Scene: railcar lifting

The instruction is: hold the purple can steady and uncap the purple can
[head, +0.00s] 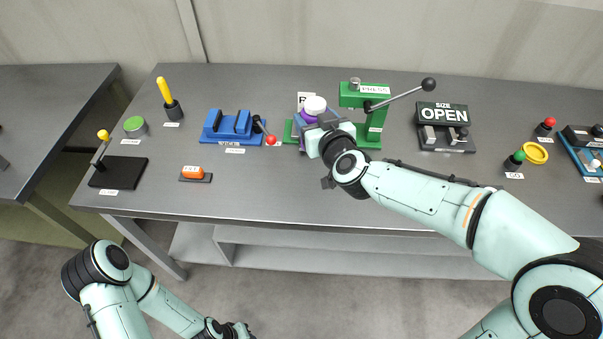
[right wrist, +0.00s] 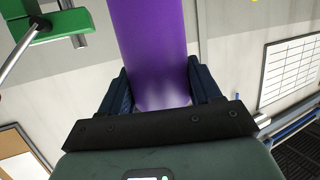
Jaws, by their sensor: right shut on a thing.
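In the right wrist view, the purple can (right wrist: 150,50) fills the space between the two dark fingers (right wrist: 152,85). Its upper end runs out of that frame.
The green press (head: 375,91) with a lever (head: 428,84) stands close to the can's right. A blue fixture (head: 228,126) and a red-knobbed lever (head: 270,140) are to its left. A black OPEN stand (head: 443,114) is further right. The front middle of the table is clear.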

